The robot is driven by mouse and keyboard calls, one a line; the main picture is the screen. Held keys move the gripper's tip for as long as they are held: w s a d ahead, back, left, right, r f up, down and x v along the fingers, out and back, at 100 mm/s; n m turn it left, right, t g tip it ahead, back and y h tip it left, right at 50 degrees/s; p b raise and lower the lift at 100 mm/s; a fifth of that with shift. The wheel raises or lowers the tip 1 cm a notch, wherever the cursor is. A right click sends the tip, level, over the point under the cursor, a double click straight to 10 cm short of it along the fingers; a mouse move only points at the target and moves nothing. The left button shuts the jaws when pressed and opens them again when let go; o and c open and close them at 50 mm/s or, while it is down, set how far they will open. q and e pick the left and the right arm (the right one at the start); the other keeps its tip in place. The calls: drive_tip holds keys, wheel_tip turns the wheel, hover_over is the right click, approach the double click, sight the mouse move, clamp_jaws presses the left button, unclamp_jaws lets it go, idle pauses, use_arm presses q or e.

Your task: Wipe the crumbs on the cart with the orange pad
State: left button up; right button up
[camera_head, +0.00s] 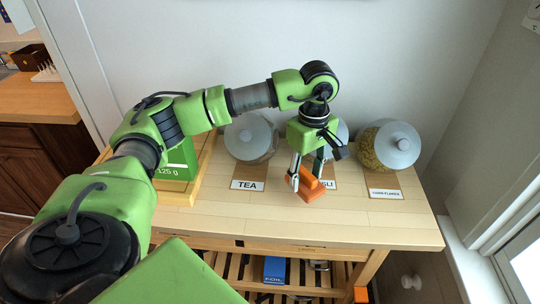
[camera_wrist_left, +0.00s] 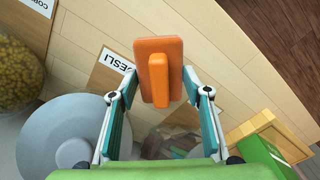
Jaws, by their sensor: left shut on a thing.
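The orange pad (camera_head: 311,194) is a flat block with a raised grip, in front of the middle jar on the wooden cart (camera_head: 300,221). My left gripper (camera_head: 306,182) comes down from above and is shut on it. In the left wrist view the pad (camera_wrist_left: 145,60) sits between the two fingertips of my left gripper (camera_wrist_left: 159,84). It partly covers the muesli label. I cannot tell whether the pad touches the cart top. I cannot make out any crumbs on the cart; some may be hidden by the pad or arm. My right gripper is not in view.
A tea jar (camera_head: 247,138), a partly hidden muesli jar (camera_wrist_left: 65,140) and a corn flakes jar (camera_head: 390,147) stand along the back. A green box (camera_head: 180,165) stands at the left in a wooden holder. The front of the cart top is clear. A window is at right.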

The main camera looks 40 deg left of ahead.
use_arm(q)
drive_tip(key=shift+w+a+r+p, duration=0.1)
drive_tip(key=shift+w+r+p, duration=0.1)
drive_tip(key=shift+r+p, duration=0.75)
drive_tip(key=shift+s+r, duration=0.1)
drive_tip(key=shift+r, duration=0.75)
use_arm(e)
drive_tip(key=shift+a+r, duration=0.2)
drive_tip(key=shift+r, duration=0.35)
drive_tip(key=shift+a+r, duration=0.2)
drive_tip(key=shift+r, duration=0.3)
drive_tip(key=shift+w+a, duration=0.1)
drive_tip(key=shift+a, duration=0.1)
